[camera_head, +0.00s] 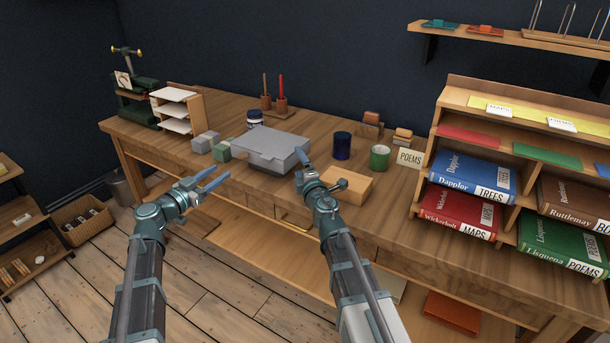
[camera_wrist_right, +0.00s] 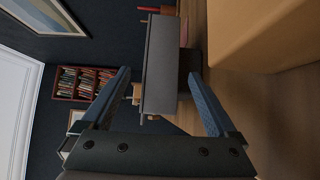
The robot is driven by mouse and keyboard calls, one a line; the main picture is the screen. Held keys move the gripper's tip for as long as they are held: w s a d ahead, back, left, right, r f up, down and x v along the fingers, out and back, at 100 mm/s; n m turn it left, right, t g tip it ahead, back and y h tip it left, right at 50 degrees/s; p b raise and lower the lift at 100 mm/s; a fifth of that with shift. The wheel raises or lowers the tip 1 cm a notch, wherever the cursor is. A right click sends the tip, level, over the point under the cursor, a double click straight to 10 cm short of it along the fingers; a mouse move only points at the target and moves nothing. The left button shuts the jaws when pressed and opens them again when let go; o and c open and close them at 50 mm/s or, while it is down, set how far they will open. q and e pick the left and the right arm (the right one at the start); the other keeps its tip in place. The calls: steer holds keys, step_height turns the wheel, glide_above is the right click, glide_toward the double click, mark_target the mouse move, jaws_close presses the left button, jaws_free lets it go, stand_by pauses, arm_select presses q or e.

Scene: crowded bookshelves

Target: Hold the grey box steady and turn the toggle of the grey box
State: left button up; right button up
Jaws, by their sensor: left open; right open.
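The grey box (camera_head: 268,148) lies on the wooden desk, left of centre in the head view. In the right wrist view it shows end-on as a dark grey block (camera_wrist_right: 161,65) between the lines of my fingers. My right gripper (camera_head: 318,170) is open just right of the box; its fingertips also show in the right wrist view (camera_wrist_right: 159,73), and I see no grip on the box. My left gripper (camera_head: 216,174) is open and empty, in front of and left of the box, apart from it. I cannot make out the toggle.
A tan block (camera_head: 350,184) stands right beside my right gripper; a dark blue cup (camera_head: 342,145) and a green cup (camera_head: 380,157) stand behind it. Small grey-green cubes (camera_head: 213,144) sit left of the box. A book rack (camera_head: 480,190) fills the desk's right end.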

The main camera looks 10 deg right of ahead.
mark_target(296, 157)
steer(key=w, duration=0.4)
steer(key=shift+w+a, duration=0.2)
steer(key=shift+w, duration=0.15)
jaws_close()
stand_by(1.0)
arm_select(q)
steer(key=o, duration=0.5)
steer(key=shift+s+a+n, duration=0.1)
steer(key=shift+n, duration=0.2)
steer(key=shift+o, duration=0.3)
steer(key=shift+s+a+n, duration=0.15)
steer(key=shift+s+n, duration=0.05)
steer(key=shift+n, duration=0.4)
steer(key=shift+s+a+n, duration=0.15)
steer(key=shift+n, duration=0.45)
steer(key=n, duration=0.4)
steer(key=shift+s+a, duration=0.35)
steer(key=shift+a, duration=0.05)
